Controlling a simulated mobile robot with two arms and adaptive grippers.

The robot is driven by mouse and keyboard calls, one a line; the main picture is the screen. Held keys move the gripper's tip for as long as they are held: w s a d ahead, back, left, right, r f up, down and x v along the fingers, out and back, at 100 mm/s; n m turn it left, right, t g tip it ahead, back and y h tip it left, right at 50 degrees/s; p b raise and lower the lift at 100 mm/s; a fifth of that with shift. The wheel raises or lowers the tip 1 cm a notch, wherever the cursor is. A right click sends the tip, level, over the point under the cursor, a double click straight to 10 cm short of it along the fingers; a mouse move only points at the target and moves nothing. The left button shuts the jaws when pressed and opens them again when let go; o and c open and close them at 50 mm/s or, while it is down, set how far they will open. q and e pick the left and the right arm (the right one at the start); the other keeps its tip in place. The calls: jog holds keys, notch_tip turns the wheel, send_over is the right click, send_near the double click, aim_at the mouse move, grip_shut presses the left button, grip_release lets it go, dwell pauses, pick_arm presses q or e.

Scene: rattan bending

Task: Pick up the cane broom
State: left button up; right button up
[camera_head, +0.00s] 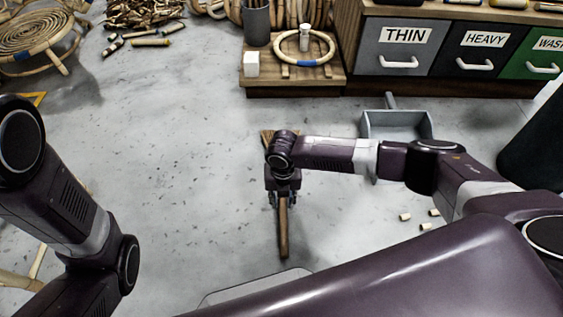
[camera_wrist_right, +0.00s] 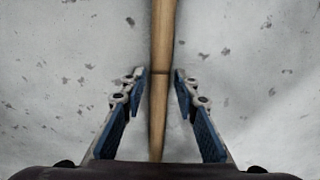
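The cane broom (camera_head: 283,235) lies on the grey floor, its brown handle pointing toward me. A bit of its straw-coloured head shows just beyond my right wrist. My right gripper (camera_head: 284,197) is over the handle, pointing down. In the right wrist view the handle (camera_wrist_right: 160,40) runs between the two blue-padded fingers of the gripper (camera_wrist_right: 159,76), with a gap on each side. The gripper is open. My right wrist hides the middle of the broom. My left arm shows at the left, but its gripper is out of view.
A grey dustpan (camera_head: 397,125) and several short cane pieces (camera_head: 404,217) lie on the floor to the right. Labelled drawers (camera_head: 397,62) and a low wooden platform (camera_head: 290,92) with a cane ring stand behind. A rattan stool (camera_head: 35,40) is at upper left. Floor left of the broom is clear.

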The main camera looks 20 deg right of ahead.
grip_shut()
